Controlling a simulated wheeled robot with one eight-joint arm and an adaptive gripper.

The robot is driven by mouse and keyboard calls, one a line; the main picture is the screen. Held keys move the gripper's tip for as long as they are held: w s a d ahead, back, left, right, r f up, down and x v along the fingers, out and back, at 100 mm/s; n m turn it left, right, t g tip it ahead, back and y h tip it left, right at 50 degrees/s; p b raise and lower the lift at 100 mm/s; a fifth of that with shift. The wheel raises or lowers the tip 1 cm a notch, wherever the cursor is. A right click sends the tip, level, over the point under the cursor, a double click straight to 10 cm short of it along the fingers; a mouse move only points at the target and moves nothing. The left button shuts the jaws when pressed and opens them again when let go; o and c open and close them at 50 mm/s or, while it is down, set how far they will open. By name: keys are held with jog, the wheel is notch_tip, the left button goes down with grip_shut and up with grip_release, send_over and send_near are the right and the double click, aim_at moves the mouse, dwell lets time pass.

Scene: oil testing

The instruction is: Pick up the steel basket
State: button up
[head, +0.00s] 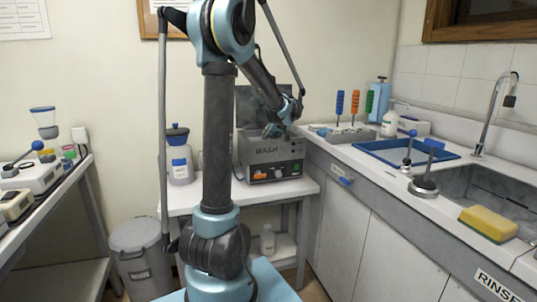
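I cannot clearly make out a steel basket in the head view. A grey bench unit marked WASH (272,158) stands on the small white table at the back, with a dark upright panel (243,106) behind its top. My gripper (271,131) is small and dark, at or just above the unit's top front edge. Whether its fingers are open or hold anything is too small to tell. My arm hides part of the unit's left side and top, and any contents of the unit are hidden.
A blue-lidded container (180,160) stands left of the unit. The right counter has upright coloured-handled tools (355,103), a blue tray (385,154), a yellow sponge (488,223) and a sink (490,190). A grey waste bin (142,262) stands on the floor at left.

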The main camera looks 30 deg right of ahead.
grip_shut()
